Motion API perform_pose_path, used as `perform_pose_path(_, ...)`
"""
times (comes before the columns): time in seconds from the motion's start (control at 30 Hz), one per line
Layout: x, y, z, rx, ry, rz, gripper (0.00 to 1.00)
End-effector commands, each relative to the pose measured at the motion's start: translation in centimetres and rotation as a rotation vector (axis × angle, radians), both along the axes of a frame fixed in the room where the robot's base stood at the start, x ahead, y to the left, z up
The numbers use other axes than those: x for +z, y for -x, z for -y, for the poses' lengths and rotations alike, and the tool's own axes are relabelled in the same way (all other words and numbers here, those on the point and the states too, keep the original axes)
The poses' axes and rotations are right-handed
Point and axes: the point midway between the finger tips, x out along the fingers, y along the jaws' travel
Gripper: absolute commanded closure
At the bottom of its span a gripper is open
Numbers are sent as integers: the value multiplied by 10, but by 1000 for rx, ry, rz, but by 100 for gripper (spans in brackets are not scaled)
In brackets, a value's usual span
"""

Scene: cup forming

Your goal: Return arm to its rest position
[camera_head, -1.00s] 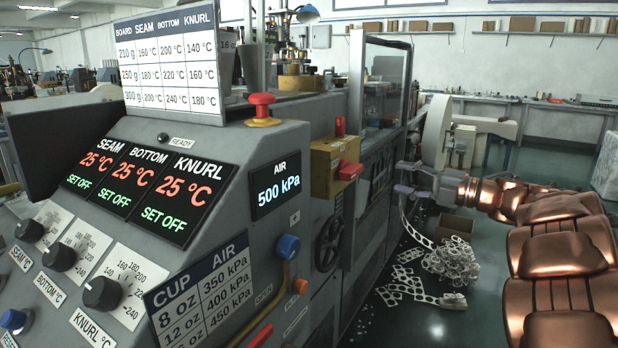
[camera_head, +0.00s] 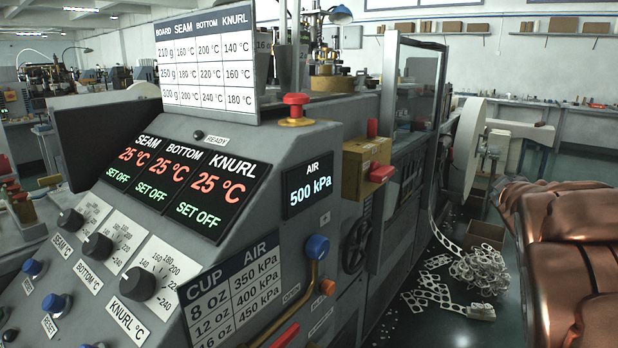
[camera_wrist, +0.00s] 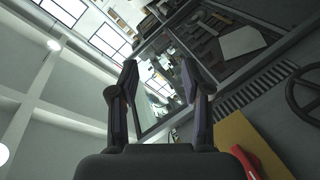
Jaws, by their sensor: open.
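My gripper (camera_wrist: 158,82) shows in the wrist view with its two dark fingers apart and nothing between them. Beyond the fingers are the machine's glass guard, high windows and the ceiling. In the head view my copper-coloured arm fills the right edge, and the gripper itself is out of that view. The cup-forming machine's control panel (camera_head: 112,200) stands at the left and centre of the head view, apart from the arm. Its displays (camera_head: 180,178) read 25 °C and SET OFF, and the air display (camera_head: 307,190) reads 500 kPa.
Scrap strips (camera_head: 480,270) and a cardboard box (camera_head: 486,234) lie on the floor.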

Motion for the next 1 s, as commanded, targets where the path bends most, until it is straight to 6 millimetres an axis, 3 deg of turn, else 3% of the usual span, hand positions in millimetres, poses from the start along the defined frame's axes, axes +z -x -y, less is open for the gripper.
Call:
perform_pose_path(0.27,-100,87,-33,-226,-326,-256,52)
perform_pose_path(0.4,-153,143,-68,-315,-478,-426,52)
perform_pose_path(0.6,-213,229,-131,-406,-653,-692,52)
perform_pose_path(0.73,-240,287,-171,-450,-732,-872,52)
perform_pose_path(1.0,-261,379,-228,-498,-809,-1152,52)
